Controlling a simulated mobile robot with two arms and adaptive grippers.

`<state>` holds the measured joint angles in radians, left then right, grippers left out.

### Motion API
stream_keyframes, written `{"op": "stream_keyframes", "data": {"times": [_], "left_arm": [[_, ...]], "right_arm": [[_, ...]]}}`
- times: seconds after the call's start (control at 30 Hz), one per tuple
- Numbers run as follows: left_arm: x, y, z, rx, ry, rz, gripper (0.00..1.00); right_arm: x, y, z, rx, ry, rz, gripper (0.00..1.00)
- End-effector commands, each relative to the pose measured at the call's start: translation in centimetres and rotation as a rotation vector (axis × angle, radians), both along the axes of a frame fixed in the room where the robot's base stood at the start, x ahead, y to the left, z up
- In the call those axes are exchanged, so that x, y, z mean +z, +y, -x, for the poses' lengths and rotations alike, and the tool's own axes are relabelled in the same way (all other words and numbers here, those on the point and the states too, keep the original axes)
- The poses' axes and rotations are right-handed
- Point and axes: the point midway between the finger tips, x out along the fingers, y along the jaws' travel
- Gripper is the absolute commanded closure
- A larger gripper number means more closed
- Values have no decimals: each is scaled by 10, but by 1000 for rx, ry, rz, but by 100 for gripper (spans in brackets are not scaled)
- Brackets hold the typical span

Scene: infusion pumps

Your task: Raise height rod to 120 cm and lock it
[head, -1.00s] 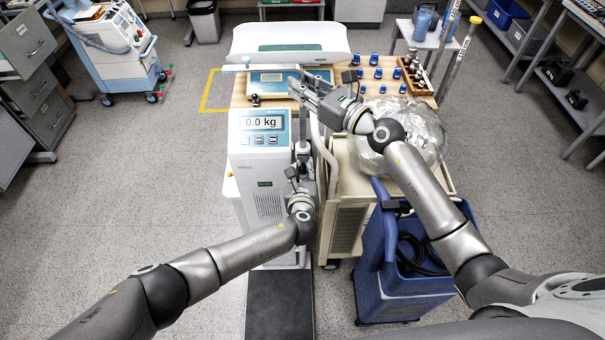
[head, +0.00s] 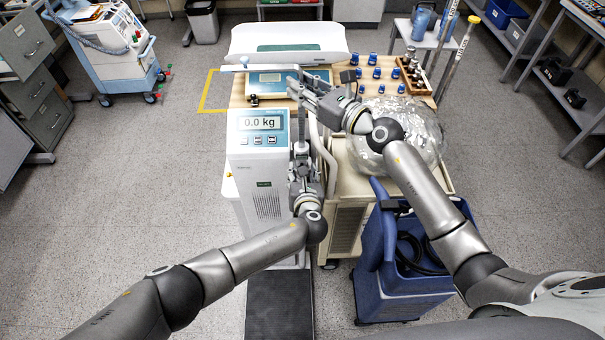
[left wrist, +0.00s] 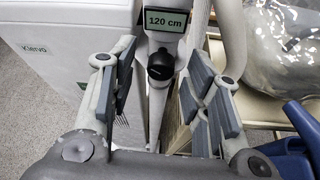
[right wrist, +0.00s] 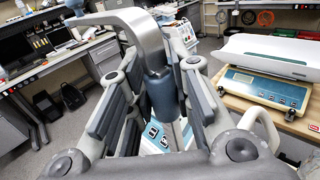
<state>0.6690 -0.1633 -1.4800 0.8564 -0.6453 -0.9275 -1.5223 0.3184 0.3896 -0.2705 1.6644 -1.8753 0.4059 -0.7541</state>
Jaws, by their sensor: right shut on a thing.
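The height rod has a grey angled headpiece (right wrist: 120,22) and a blue-grey grip sleeve (right wrist: 163,95) in the right wrist view. My right gripper (head: 296,88) is shut on the height rod at this sleeve, with finger pads on both sides. In the left wrist view a small display (left wrist: 166,20) on the column reads 120 cm. A black lock knob (left wrist: 161,65) sits just below it. My left gripper (left wrist: 160,80) is open, its fingers on either side of the knob with gaps visible. In the head view the left gripper (head: 301,160) partly hides the column and the knob.
The scale cabinet (head: 258,165) with a 0.0 kg display stands left of the column. A cart (head: 345,205) with a clear plastic-wrapped bundle (head: 415,125) and a blue bin (head: 375,245) stand close on the right.

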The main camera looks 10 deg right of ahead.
Motion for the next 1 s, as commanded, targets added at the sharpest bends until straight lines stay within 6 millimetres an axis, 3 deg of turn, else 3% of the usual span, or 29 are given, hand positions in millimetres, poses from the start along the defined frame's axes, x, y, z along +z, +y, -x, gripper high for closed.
{"op": "stream_keyframes", "data": {"times": [0.37,1.0], "left_arm": [[2,0,7,-1,1,2,56],[31,11,77,-1,1,3,56]], "right_arm": [[2,-1,-1,-2,-3,-3,100],[2,-1,-1,-2,-3,-3,100]]}}
